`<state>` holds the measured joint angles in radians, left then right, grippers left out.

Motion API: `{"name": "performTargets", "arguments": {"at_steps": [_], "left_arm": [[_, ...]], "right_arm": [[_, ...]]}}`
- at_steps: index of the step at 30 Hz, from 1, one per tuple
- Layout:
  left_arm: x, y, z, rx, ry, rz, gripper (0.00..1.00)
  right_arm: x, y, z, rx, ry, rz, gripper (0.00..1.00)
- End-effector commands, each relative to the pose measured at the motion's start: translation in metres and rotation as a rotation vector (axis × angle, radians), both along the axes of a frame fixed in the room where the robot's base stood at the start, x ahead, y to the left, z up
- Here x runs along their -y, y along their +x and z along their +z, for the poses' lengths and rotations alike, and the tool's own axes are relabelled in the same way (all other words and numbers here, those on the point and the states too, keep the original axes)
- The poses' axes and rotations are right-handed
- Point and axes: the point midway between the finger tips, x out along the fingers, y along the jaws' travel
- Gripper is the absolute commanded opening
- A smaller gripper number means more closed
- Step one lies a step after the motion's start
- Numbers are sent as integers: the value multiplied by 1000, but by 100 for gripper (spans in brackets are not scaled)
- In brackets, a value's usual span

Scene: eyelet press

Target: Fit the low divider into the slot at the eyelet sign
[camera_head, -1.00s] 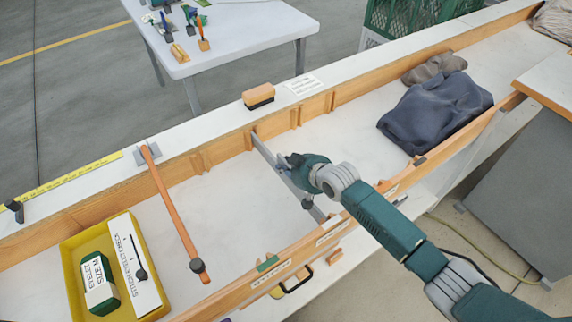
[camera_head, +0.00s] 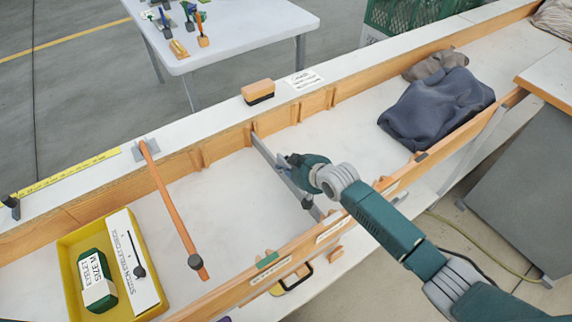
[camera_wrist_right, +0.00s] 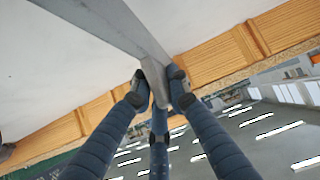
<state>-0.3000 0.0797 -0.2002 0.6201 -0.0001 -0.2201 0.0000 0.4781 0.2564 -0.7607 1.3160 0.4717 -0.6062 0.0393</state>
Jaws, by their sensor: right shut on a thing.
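The low divider (camera_head: 268,156) is a long grey bar lying across the white trough between its two wooden rails. Its far end is close to a wooden cleat on the back rail; I cannot tell whether it sits in a slot. My right gripper (camera_head: 291,165) is shut on the divider partway along. In the right wrist view, the fingertips (camera_wrist_right: 158,84) pinch a grey part of the divider (camera_wrist_right: 112,25) from both sides. Small labels (camera_head: 333,231) on the front rail are too small to read, so I cannot pick out the eyelet sign. My left gripper is not in view.
Left of the divider, an orange-brown stick (camera_head: 174,212) lies across the trough beside a yellow tray (camera_head: 72,257) with two boxes. A dark blue cloth (camera_head: 435,108) lies to the right. A brush-like block (camera_head: 258,91) rests on the back ledge. The trough floor beside the divider is clear.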

Motion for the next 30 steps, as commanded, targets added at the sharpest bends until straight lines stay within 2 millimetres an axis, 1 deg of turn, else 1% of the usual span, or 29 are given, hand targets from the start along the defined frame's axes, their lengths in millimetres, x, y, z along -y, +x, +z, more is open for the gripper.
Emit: {"name": "performTargets", "arguments": {"at_steps": [18, 22, 23, 24, 26, 30], "left_arm": [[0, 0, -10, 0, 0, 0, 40], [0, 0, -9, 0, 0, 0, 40], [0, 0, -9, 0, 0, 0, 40], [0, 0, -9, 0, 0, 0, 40], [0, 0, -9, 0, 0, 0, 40], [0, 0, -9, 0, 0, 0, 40]], "right_arm": [[0, 0, -12, 2, 1, 0, 0], [-1, 0, -11, 2, 1, 0, 0], [-1, 0, -11, 2, 1, 0, 17], [-1, 0, -11, 2, 1, 0, 25], [-1, 0, -11, 2, 1, 0, 37], [0, 0, -11, 2, 1, 0, 37]]}}
